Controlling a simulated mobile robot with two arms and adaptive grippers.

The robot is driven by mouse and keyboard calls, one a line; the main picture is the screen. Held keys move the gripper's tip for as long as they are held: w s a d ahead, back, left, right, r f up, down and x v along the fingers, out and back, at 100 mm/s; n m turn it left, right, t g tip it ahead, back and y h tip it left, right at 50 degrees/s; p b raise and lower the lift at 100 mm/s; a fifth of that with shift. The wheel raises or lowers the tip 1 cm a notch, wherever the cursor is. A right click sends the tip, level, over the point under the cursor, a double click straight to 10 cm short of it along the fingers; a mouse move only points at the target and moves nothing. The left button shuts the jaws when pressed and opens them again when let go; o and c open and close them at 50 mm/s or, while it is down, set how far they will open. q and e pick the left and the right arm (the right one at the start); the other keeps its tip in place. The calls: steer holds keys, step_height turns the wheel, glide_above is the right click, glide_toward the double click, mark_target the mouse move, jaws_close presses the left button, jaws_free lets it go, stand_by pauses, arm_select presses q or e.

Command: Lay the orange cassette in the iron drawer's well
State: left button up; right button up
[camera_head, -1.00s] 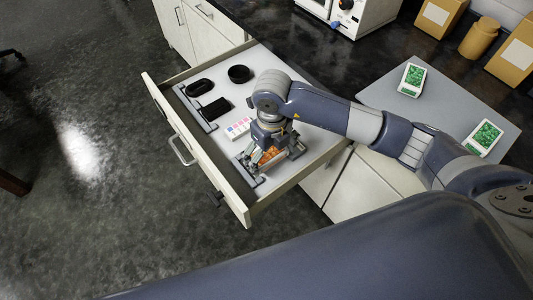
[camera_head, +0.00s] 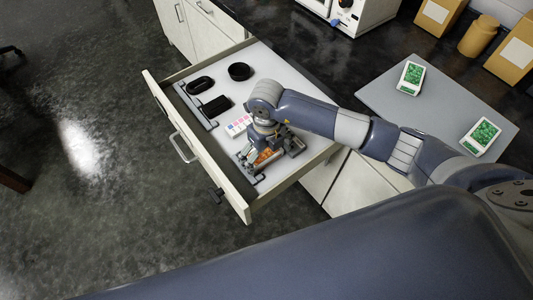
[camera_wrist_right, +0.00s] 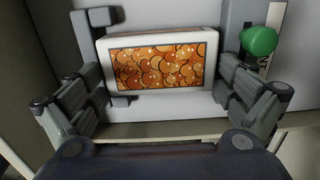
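The orange cassette (camera_wrist_right: 157,66) has a white frame around an orange speckled face. Grey brackets (camera_wrist_right: 93,16) edge the well around the cassette. Whether the cassette rests on the well floor is hidden. My left gripper is not in view.
The drawer also holds a black oval item (camera_head: 199,85), a black round dish (camera_head: 240,71), a black block (camera_head: 216,106) and a colour-labelled white piece (camera_head: 239,125). A green knob (camera_wrist_right: 258,41) is beside the right finger. Two green-filled cassettes (camera_head: 411,78) (camera_head: 480,137) lie on a grey mat (camera_head: 385,94).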

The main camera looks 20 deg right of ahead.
mark_target(266, 156)
stand_by(0.3)
steer(key=shift+r, duration=0.2)
step_height(266, 156, up, 12)
steer(key=b, duration=0.1)
steer(key=shift+b, duration=0.3)
steer(key=shift+a, duration=0.1)
